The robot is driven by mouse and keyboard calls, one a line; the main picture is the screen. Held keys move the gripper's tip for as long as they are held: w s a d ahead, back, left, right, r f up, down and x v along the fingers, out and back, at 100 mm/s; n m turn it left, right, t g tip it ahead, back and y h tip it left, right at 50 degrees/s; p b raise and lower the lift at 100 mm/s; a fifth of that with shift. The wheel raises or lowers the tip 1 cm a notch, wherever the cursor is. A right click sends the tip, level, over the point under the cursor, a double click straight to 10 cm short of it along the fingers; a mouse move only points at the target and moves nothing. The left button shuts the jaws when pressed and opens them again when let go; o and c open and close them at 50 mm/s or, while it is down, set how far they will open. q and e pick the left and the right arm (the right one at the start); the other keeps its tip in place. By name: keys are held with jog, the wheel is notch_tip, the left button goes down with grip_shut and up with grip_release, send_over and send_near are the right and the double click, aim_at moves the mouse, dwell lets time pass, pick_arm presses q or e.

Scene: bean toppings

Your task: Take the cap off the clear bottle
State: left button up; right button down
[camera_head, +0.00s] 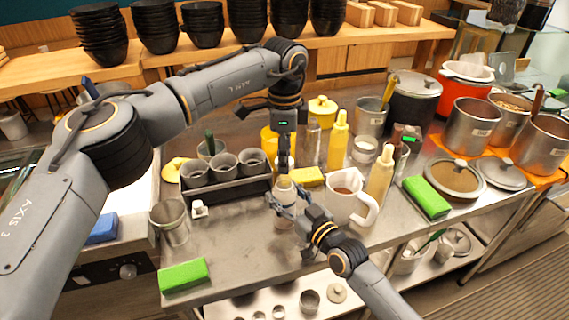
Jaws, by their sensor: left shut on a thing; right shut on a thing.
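The clear bottle (284,218) stands upright near the middle of the steel counter, partly hidden by my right gripper. Its pale cap (284,183) is at the top. My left gripper (283,172) points straight down from above, shut on the cap. My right gripper (284,201) reaches in from the lower right and is shut around the bottle's body, below the cap. The cap appears to be on or right at the bottle's mouth; a small gap cannot be told.
A white measuring jug (342,203) and a pale squeeze bottle (380,176) stand close on the right. A dark rack with metal cups (223,168) is on the left, with a steel cup (170,222). A green sponge (183,276) lies at the front edge. Front middle counter is mostly clear.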

jog(key=shift+c, duration=1.8)
grip_release()
